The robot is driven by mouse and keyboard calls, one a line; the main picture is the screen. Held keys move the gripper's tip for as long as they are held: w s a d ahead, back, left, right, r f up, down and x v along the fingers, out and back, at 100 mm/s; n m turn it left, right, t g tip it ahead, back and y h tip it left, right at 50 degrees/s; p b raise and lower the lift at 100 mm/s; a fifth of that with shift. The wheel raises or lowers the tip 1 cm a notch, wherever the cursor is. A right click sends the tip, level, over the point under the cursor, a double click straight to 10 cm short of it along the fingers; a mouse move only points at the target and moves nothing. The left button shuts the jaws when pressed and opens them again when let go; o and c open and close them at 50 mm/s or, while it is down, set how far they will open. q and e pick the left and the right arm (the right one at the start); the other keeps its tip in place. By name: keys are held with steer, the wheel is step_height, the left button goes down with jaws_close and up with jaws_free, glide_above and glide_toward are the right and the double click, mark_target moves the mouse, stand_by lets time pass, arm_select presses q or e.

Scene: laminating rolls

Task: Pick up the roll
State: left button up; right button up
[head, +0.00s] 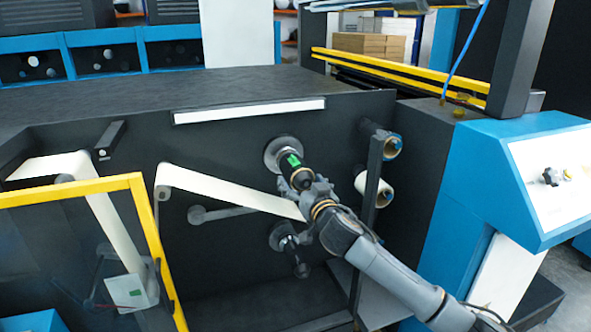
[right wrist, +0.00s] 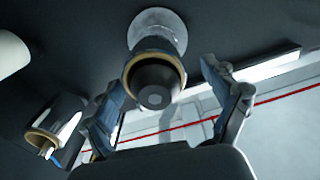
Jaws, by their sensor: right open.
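A dark roll (head: 293,168) with a green mark sits on the upper round flange of the black machine face. In the right wrist view the roll (right wrist: 155,78) shows end-on, with a brown core ring around a black hub. My right gripper (head: 314,190) is at the near end of the roll in the head view. It is open, with one finger on either side of the roll in the right wrist view (right wrist: 165,88). I cannot tell whether the fingers touch it. The gripper hides part of the roll's near end in the head view. My left gripper is not in view.
A lower spindle (head: 290,252) sticks out below the roll. More rolls (head: 382,143) stand to the right beside a dark upright plate (head: 367,215). A white web (head: 225,190) runs left of my gripper. A yellow-framed guard (head: 150,235) stands at the left.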

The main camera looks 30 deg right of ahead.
steer(key=x, duration=0.1)
steer(key=p+x, duration=0.1)
steer(key=x, duration=0.2)
steer(key=shift+d+r+p, duration=0.3)
steer(key=shift+d+p, duration=0.1)
steer(key=shift+w+f, duration=0.1)
steer(key=shift+w, duration=0.3)
steer(key=c, duration=1.3)
